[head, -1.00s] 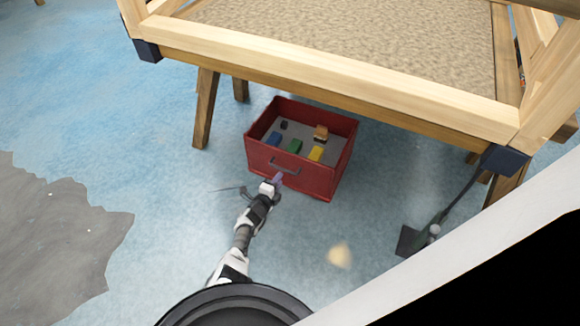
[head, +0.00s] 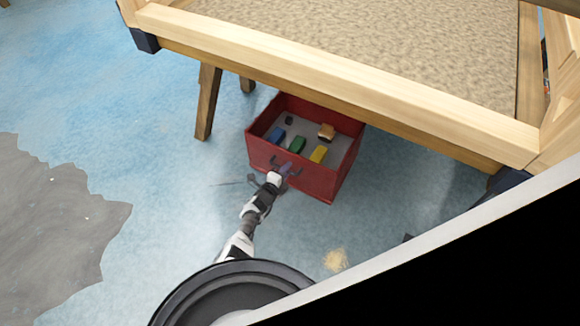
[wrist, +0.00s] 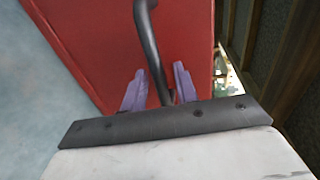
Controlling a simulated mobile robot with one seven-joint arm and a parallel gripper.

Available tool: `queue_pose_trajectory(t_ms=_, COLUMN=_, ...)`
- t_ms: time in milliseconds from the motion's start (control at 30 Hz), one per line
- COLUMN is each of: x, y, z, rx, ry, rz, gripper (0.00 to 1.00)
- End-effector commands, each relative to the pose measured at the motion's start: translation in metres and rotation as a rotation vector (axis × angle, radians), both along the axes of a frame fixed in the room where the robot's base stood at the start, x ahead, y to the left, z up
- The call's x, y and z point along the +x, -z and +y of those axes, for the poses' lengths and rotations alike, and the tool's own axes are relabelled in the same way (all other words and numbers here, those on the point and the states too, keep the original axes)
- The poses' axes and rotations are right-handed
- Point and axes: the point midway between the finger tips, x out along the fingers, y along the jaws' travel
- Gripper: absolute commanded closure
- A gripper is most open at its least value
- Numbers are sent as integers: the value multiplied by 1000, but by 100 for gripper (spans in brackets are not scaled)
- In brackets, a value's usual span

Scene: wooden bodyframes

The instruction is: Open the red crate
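The red crate (head: 323,184) stands on the floor under the edge of a wooden table, its open top showing several small toy vehicles inside. Its dark bar handle (wrist: 149,40) is on the front face and is partly covered by my gripper in the head view. My gripper (head: 287,168) is at this handle. In the wrist view, the two purple fingers of my gripper (wrist: 158,88) stand on either side of the handle bar, with small gaps visible; they are open around it. The crate's red front (wrist: 85,45) is just beyond the fingertips.
The wooden table (head: 330,85) with a sand-coloured top overhangs the back of the crate. A table leg (head: 207,105) stands to the crate's left. The blue floor in front and to the left is clear. A grey patch (head: 55,230) lies at far left.

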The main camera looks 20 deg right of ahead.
Motion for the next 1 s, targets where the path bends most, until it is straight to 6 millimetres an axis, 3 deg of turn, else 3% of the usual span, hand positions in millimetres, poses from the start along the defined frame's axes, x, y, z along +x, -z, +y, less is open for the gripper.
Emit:
queue_pose_trajectory(t_ms=467, x=0, y=1, z=2, rx=0, ry=-1, rz=1, gripper=70)
queue_pose_trajectory(t_ms=700, x=0, y=1, z=2, rx=-1, ry=0, rz=1, gripper=100)
queue_pose_trajectory(t_ms=1000, x=0, y=1, z=2, rx=-1, ry=0, rz=1, gripper=100)
